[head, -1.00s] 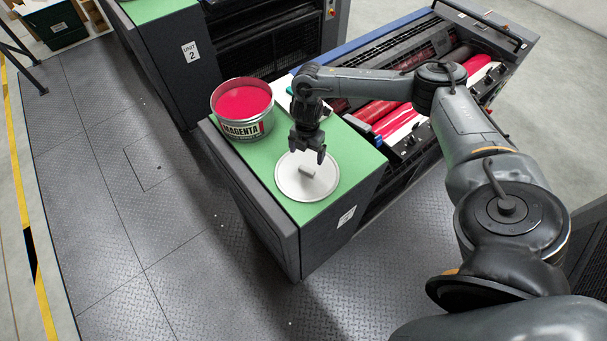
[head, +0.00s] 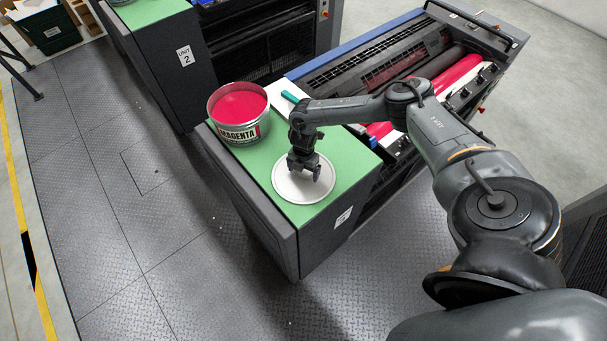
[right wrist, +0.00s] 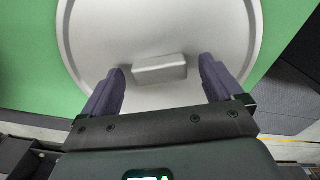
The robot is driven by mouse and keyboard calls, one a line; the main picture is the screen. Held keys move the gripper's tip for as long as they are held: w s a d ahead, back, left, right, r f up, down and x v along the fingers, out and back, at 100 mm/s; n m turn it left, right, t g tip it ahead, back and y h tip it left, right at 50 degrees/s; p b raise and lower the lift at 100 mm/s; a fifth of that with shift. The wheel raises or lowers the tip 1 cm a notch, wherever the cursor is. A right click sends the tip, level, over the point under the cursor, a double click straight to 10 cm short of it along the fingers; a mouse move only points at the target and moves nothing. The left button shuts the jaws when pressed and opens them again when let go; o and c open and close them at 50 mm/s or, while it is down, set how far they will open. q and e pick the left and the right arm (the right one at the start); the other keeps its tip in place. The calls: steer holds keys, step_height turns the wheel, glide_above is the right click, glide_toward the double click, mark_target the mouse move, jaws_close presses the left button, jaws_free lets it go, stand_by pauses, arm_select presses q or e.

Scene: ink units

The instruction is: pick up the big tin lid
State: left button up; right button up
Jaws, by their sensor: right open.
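The big tin lid (head: 287,189) is a round, pale metal disc lying flat on the green top of the near unit. A raised block-shaped handle (right wrist: 160,69) stands on it in the right wrist view, where the lid (right wrist: 100,30) fills most of the picture. My right gripper (head: 305,174) is over the lid and hides the handle in the head view. In the right wrist view its two fingers (right wrist: 163,82) are apart, one on each side of the handle, with gaps between. My left gripper is not in view.
An open tin of magenta ink (head: 238,112) stands on the green top (head: 333,139) behind the lid. A teal-handled tool (head: 290,97) lies near the tin. The press rollers (head: 455,75) are to the right, and the unit's edge drops to the floor in front.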

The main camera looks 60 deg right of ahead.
steer(key=c, duration=1.2)
steer(key=shift+r, duration=0.1)
